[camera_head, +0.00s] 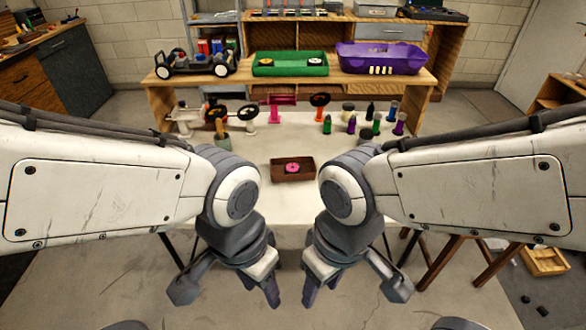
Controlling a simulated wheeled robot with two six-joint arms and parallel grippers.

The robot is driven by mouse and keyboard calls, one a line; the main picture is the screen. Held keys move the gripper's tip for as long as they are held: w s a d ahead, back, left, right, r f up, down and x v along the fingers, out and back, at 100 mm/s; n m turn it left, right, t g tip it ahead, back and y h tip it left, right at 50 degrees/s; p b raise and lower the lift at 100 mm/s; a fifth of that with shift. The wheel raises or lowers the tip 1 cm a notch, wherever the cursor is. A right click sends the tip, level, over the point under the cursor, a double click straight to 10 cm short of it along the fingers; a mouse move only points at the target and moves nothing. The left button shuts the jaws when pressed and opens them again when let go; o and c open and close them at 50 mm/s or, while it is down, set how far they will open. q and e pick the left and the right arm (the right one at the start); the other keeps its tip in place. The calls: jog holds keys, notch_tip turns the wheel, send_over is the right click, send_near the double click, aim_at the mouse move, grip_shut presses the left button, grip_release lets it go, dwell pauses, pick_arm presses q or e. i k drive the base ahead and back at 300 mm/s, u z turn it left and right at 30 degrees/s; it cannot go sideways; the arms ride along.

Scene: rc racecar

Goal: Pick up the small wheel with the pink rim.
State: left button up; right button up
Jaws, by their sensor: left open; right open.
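A small wheel with a pink rim (292,167) lies in a small brown wooden tray (306,176) on the white table, in the middle of the head view. My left gripper (222,293) hangs open and empty in front of the table, lower and nearer than the tray, to its left. My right gripper (352,292) hangs open and empty at the same height, to the tray's right. Neither gripper touches the tray or the wheel.
Several small bottles (351,124) stand at the table's back right, and tools and parts (248,114) at its back left. Behind, a wooden bench holds a car chassis (196,64), a green tray (268,70) and a purple bin (380,58). The tabletop around the brown tray is clear.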

aim_at(292, 167)
jog(key=z, duration=0.05)
jog(key=i, duration=1.25)
jog(key=u, duration=0.6)
